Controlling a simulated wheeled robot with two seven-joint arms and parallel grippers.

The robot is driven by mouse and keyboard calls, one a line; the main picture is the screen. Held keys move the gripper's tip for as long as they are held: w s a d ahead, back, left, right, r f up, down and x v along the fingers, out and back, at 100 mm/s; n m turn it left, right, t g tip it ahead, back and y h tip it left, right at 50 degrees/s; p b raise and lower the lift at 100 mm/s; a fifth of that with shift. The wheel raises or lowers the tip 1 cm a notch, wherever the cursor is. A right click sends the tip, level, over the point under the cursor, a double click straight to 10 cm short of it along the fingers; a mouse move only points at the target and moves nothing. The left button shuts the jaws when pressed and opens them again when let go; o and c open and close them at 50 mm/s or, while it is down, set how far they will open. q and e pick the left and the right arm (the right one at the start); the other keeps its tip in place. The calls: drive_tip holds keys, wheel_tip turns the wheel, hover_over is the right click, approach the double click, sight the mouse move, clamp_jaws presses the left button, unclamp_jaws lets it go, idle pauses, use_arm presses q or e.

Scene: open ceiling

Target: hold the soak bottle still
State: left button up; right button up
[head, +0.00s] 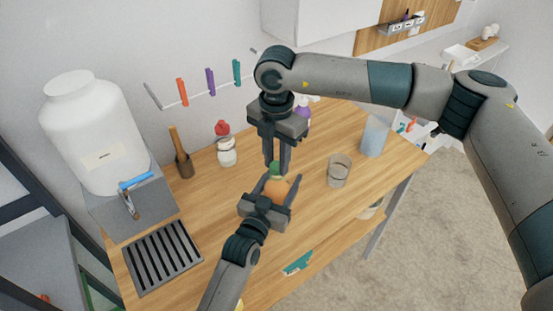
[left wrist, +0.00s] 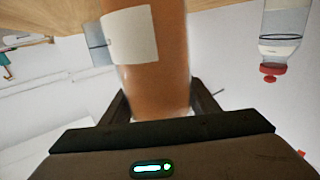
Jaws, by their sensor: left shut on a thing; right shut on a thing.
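The soak bottle (head: 276,188) is amber-orange with a green cap (head: 274,168), on the wooden table near its middle. In the left wrist view the amber body (left wrist: 155,75) with a white label fills the middle, between the fingers. My left gripper (head: 280,187) is shut around the bottle's body from the front. My right gripper (head: 276,166) comes down from above and is shut on the green cap. The fingers hide part of the cap and body. I cannot tell if the bottle's base touches the table.
A glass beaker (head: 339,170) stands to the right, and a pale blue container (head: 374,136) beyond it. A red-capped bottle (head: 226,150) and a brown pestle-like piece (head: 181,155) stand at the back left. A white tank (head: 95,135) and a slatted grey tray (head: 162,257) are at left.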

drive_tip(key=shift+f, duration=0.6)
drive_tip(key=m, duration=0.7)
drive_tip(key=shift+a+m, duration=0.2)
drive_tip(key=shift+m, duration=1)
drive_tip(key=shift+a+r+m, duration=0.1)
drive_tip(key=shift+a+m, duration=0.35)
drive_tip(key=shift+m, duration=0.75)
drive_tip(key=shift+d+m, duration=0.45)
drive_tip(key=shift+m, duration=0.15)
drive_tip(key=o, duration=1)
drive_tip(key=shift+d, duration=0.1)
drive_tip(key=shift+c, duration=0.4)
